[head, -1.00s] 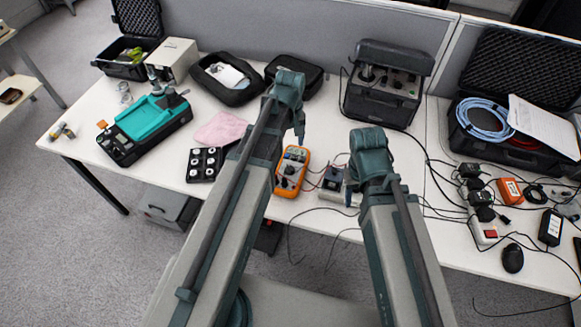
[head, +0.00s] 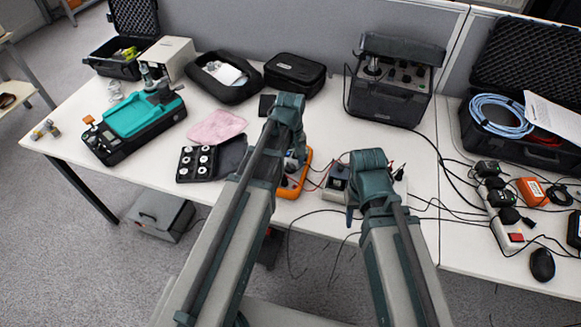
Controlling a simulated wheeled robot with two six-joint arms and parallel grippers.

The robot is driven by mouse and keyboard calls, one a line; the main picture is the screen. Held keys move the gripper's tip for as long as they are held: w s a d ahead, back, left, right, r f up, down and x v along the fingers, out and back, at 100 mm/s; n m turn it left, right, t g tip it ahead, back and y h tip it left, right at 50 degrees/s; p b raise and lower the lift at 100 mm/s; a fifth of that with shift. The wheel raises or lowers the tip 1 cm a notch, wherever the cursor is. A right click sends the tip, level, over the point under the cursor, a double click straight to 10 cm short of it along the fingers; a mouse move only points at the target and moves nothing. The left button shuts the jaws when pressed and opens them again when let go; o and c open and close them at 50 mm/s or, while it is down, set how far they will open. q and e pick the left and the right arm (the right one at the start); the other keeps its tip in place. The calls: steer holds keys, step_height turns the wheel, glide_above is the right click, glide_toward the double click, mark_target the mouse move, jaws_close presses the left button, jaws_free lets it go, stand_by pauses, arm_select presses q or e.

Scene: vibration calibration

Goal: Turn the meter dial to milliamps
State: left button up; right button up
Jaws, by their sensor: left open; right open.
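The orange multimeter (head: 289,191) lies on the white table, mostly covered by my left arm. Only parts of its orange rim and a bit of its face show, and its dial setting cannot be read. My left gripper (head: 298,147) is open and hangs down over the upper part of the meter. Whether it touches the meter cannot be told. My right gripper (head: 351,211) is open and points down near the table's front edge, right of the meter, in front of a small box with terminals (head: 336,180).
Red and black leads run between the meter and the small box. A tray of white discs (head: 197,163) and a pink cloth (head: 216,127) lie to the left. A black instrument case (head: 387,99) stands behind. Cables and a power strip (head: 512,234) crowd the right.

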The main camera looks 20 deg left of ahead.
arm_select(q)
jaws_close()
stand_by(0.4)
steer(key=shift+m, duration=0.3)
steer(key=m, duration=0.3)
steer(key=shift+m, duration=2)
